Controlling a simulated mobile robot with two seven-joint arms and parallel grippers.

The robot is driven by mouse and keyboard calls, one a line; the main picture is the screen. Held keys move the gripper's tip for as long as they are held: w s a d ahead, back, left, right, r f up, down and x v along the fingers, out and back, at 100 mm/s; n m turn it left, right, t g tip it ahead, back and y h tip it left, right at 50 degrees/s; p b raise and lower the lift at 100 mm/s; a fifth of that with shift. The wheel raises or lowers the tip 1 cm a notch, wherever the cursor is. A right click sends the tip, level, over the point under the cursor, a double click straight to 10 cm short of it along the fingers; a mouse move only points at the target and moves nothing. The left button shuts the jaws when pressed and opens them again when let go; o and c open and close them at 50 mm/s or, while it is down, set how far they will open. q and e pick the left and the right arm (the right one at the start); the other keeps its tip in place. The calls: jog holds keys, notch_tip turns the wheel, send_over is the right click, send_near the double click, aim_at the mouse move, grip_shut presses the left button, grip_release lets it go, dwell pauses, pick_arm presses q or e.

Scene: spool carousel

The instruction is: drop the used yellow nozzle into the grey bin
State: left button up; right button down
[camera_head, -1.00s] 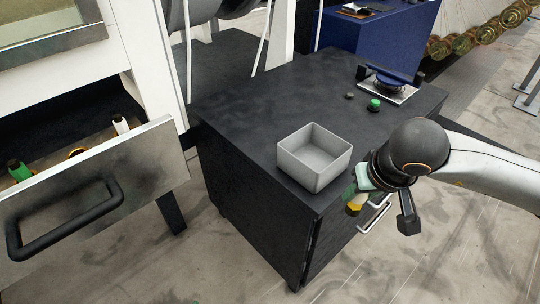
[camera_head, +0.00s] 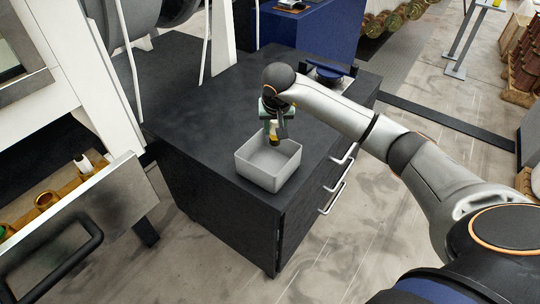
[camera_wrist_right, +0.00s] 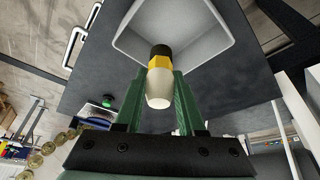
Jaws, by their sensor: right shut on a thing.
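The yellow nozzle (camera_wrist_right: 160,66), with a black end and a pale tip, is held between the green fingers of my right gripper (camera_wrist_right: 162,95). In the head view my right gripper (camera_head: 274,128) hangs above the far part of the grey bin (camera_head: 268,180), and the nozzle shows only small below the fingers. The grey bin is an open square box on the dark cabinet, and what shows of its inside is empty. In the right wrist view the bin (camera_wrist_right: 215,50) lies beyond the nozzle, with the nozzle's black end over its opening. My left gripper is out of view.
The dark cabinet (camera_head: 190,125) has a clear top left of the bin. A blue round thing on a stand (camera_head: 330,72) sits at its far right. An open drawer (camera_head: 110,205) with a black handle is at the left. A green-topped thing (camera_wrist_right: 107,101) shows in the wrist view.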

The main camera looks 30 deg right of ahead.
aim_at(275, 139)
notch_tip(275, 139, down, 4)
jog(key=shift+r+b, duration=0.2)
jog(key=shift+b, duration=1.05)
jog(key=shift+f+b, duration=0.6)
jog(key=shift+f, duration=0.15)
jog(key=shift+f+b, duration=0.3)
jog(key=shift+f, duration=0.1)
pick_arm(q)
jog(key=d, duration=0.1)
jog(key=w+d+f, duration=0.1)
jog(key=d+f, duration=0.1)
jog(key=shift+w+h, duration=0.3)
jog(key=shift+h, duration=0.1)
pick_arm(e)
jog(key=shift+c, duration=2.2)
grip_release()
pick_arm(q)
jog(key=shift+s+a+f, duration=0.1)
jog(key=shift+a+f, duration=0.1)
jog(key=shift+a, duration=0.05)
